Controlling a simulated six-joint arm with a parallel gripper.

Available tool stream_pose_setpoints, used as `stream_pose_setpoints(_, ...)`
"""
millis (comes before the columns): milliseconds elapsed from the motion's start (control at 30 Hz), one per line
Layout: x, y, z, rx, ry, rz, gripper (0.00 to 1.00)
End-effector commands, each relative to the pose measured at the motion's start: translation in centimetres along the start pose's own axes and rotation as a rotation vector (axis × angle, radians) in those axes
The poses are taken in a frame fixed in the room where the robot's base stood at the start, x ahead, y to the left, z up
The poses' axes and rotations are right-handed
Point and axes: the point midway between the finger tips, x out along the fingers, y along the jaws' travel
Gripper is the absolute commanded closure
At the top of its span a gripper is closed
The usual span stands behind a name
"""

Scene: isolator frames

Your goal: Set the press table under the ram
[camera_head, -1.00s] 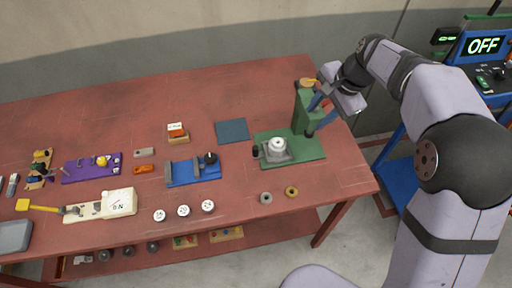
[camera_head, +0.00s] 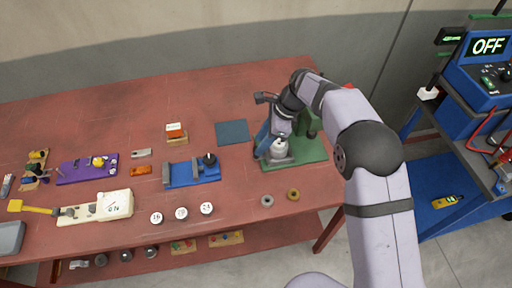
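The green press (camera_head: 312,151) stands at the right end of the red table. Its green base plate shows, but its column and ram are largely hidden behind my arm. The grey press table (camera_head: 277,157) sits on the base plate, with a pale round piece (camera_head: 279,144) on top. My gripper (camera_head: 266,140) is at the left side of the press table, pointing down. Its fingers are small and partly hidden, so I cannot tell whether they touch the table or are open or shut.
A dark mat (camera_head: 232,132) lies left of the press. A blue vise (camera_head: 192,173) stands further left. Two rings, one grey (camera_head: 267,201) and one brass (camera_head: 293,195), lie in front of the press. A blue cart (camera_head: 455,110) with an OFF display stands at the right.

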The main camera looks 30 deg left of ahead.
Motion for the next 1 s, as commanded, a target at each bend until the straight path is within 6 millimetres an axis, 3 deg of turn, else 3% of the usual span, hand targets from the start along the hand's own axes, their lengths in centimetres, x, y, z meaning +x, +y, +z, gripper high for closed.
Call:
stream_pose_setpoints(333,4.0,0.0,0.0,-0.001,0.001,0.002,0.65)
stream_pose_setpoints(733,4.8,0.0,0.0,-0.002,0.000,-0.001,0.65)
stream_pose_setpoints(767,4.8,0.0,0.0,-0.002,0.000,-0.001,0.67)
stream_pose_setpoints(900,4.8,0.0,0.0,-0.002,0.001,-0.001,1.00)
stream_pose_setpoints(1000,4.8,0.0,0.0,-0.002,0.001,-0.001,1.00)
